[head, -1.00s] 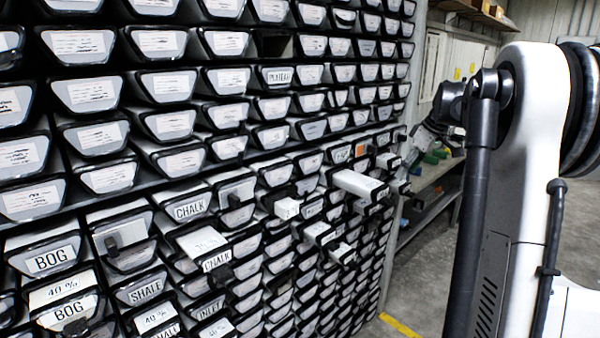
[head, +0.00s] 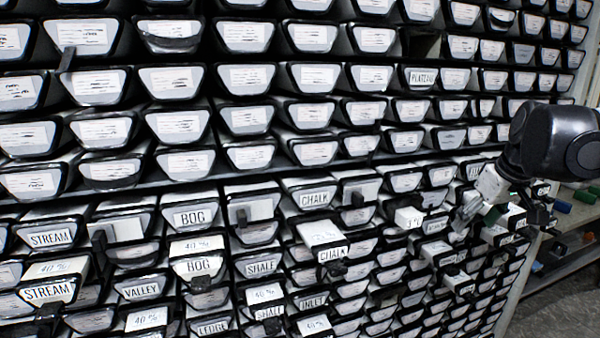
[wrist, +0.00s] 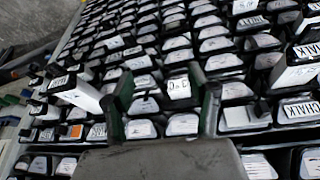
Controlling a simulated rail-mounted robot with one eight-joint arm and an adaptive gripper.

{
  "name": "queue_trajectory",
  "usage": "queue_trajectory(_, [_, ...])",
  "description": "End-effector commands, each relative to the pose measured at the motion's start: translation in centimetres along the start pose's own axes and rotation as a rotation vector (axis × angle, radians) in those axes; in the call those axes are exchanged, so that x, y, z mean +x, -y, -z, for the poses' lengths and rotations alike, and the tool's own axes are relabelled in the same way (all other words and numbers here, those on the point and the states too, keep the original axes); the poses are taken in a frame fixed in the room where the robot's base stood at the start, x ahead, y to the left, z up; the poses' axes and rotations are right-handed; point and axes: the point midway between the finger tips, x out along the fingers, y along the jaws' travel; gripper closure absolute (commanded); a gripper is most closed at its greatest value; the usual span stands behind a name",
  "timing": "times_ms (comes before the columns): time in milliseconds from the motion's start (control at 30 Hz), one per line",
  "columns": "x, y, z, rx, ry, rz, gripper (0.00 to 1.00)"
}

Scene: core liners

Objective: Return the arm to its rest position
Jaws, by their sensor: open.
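My arm's dark wrist joint (head: 555,142) comes in from the right edge of the head view. My gripper (head: 500,208) is below it, in front of the right part of the rack, small and partly blurred there. In the wrist view my gripper (wrist: 164,92) shows two dark fingers standing apart, with nothing held between them. Rows of core liner ends lie beyond the fingers. I cannot tell how close the fingers are to the protruding liners.
A wall rack of labelled liners fills most of the head view. Several liners stick out, including a white CHALK one (head: 322,234) and a STREAM one (head: 55,268). A shelf (head: 568,240) with green and blue items stands at the right. Grey floor (head: 560,315) shows at lower right.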

Motion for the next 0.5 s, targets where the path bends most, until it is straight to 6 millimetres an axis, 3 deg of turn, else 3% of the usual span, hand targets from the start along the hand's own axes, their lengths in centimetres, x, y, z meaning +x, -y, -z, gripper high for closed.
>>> queue_trajectory(33, [0.3, 2.1, -1.1, 0.002, -0.007, -0.004, 0.46])
queue_trajectory(200, [0.9, 7.9, -4.5, 0.032, -0.038, -0.021, 0.46])
queue_trajectory(500, [3.1, 16.3, -12.2, 0.083, -0.109, -0.033, 0.46])
